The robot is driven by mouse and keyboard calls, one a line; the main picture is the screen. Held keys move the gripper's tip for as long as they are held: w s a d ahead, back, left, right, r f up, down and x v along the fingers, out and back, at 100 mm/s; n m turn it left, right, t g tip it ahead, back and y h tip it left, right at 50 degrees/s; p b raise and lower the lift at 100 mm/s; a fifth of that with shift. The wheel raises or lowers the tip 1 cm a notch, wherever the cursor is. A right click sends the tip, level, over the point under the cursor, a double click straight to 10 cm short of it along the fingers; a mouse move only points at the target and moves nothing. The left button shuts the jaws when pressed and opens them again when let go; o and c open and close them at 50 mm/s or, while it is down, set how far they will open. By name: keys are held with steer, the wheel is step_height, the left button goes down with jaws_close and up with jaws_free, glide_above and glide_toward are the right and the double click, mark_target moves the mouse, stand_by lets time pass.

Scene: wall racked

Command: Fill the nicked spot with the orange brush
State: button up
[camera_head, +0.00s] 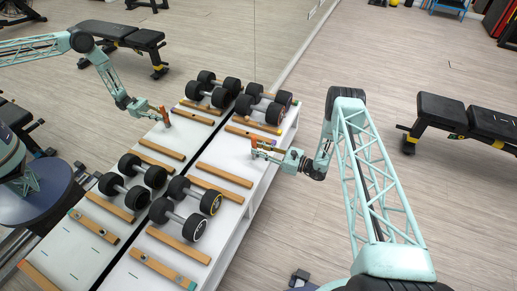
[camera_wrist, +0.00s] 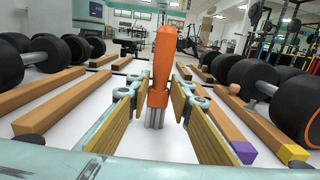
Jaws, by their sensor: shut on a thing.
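My gripper (camera_wrist: 158,92) is shut on the orange brush (camera_wrist: 161,66), seen in the wrist view between its two fingers. The brush is upright, its orange handle up and its grey bristles (camera_wrist: 155,117) down over the white rack top. In the head view my gripper (camera_head: 262,148) is above the rack's middle, between the two dumbbell groups, and the orange brush (camera_head: 254,143) shows small at its tip. I cannot make out the nicked spot for sure. A wooden rail (camera_head: 163,270) at the near end carries a dark mark and a teal patch.
The white rack (camera_head: 250,206) holds dumbbells at its far end (camera_head: 262,107) and nearer me (camera_head: 188,206), with wooden rails between. A wall mirror at left reflects the rack and my arm. A black bench (camera_head: 465,117) stands right.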

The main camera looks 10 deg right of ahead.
steer(key=shift+s+a+f, duration=0.15)
steer(key=shift+s, duration=0.05)
steer(key=shift+s+a, duration=0.4)
steer(key=shift+s, duration=0.1)
stand_by(0.5)
steer(key=shift+s+a+r+p, duration=0.25)
steer(key=shift+s+a+p, duration=0.2)
steer(key=shift+s, duration=0.1)
steer(key=shift+s, duration=0.1)
steer(key=shift+s+a+f, duration=0.1)
steer(key=shift+s+a, duration=0.25)
steer(key=shift+s, duration=0.15)
stand_by(0.6)
steer(key=shift+s+a+f, duration=0.2)
steer(key=shift+s+a, duration=0.25)
steer(key=shift+s, duration=0.25)
